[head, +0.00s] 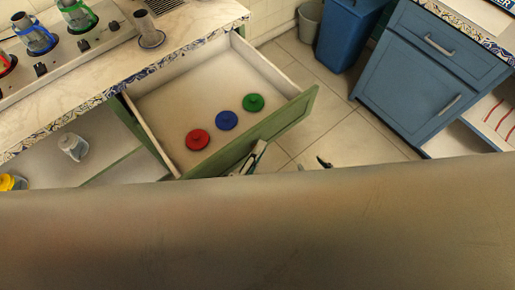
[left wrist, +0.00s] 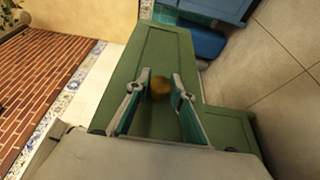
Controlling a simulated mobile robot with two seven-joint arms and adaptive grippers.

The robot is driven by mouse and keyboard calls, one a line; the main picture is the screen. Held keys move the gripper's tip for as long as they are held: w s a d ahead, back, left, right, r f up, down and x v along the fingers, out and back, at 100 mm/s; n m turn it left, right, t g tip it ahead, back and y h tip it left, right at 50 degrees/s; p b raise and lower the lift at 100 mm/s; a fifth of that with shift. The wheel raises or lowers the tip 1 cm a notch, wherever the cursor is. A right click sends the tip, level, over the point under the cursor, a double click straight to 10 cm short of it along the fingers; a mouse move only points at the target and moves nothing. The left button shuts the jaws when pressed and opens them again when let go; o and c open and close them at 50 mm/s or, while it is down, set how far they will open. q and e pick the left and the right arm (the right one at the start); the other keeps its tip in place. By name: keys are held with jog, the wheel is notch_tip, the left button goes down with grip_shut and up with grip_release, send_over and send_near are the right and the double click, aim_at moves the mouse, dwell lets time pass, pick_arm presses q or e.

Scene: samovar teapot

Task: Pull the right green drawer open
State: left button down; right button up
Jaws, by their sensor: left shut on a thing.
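The green drawer (head: 290,118) stands pulled out from the counter in the head view, its pale inside showing. A red lid (head: 197,139), a blue lid (head: 227,120) and a green lid (head: 253,103) lie in it. My left gripper (head: 250,160) is at the outer side of the drawer front, partly hidden. In the left wrist view my left gripper (left wrist: 160,92) is shut on a round brown knob (left wrist: 160,86) on the green front (left wrist: 162,48). A small dark tip (head: 323,162), perhaps of my right gripper, shows right of it; its jaws are hidden.
Blue cabinets (head: 430,70) and a blue bin (head: 347,35) stand at the right. Tiled floor (head: 335,105) is clear between.

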pick_arm(q)
jog(key=c, duration=1.8)
grip_release()
jog(key=shift+o, duration=0.2)
jog(key=v, duration=1.2)
jog(key=shift+s+f, duration=0.1)
